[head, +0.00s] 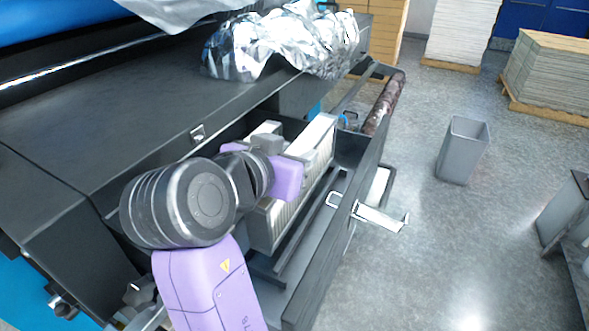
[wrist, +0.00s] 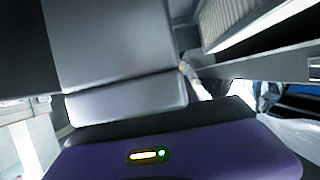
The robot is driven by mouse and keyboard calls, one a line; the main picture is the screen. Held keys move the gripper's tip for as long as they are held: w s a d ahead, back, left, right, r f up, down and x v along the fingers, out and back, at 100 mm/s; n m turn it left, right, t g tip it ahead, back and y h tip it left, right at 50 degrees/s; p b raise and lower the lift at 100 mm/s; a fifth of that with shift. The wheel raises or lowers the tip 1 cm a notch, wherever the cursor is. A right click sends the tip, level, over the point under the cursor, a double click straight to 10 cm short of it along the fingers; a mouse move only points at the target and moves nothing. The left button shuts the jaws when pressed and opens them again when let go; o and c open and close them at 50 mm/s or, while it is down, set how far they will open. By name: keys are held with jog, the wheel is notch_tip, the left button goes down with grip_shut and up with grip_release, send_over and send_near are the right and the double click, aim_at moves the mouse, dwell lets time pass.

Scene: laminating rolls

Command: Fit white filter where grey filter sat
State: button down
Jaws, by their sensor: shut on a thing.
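A white-framed pleated filter (head: 318,137) is in the open dark drawer in the head view, running along it. My arm hides its middle. Its pleats also show at the top right of the wrist view (wrist: 225,18). My gripper (head: 266,143) is down at the drawer over the filter. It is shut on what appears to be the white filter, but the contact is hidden. A small pale block (head: 265,128) shows just behind the fingers; I cannot tell whether it belongs to this filter. A large grey block fills the wrist view's upper left. I see no grey filter.
The drawer front (head: 335,225) has a pale handle (head: 380,217) on its outer side. Crumpled silver foil (head: 285,42) lies on the machine top (head: 130,110) close above. A grey bin (head: 464,150) stands on the open floor at right; stacked sheets stand behind.

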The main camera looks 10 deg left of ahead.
jog(key=shift+f, duration=1.9)
jog(key=shift+f, duration=0.35)
jog(key=c, duration=0.9)
grip_release()
jog(key=shift+r, duration=0.3)
jog(key=b+v, duration=0.1)
jog(key=v, duration=1.1)
jog(key=shift+r+b, duration=0.1)
jog(key=shift+b, duration=0.2)
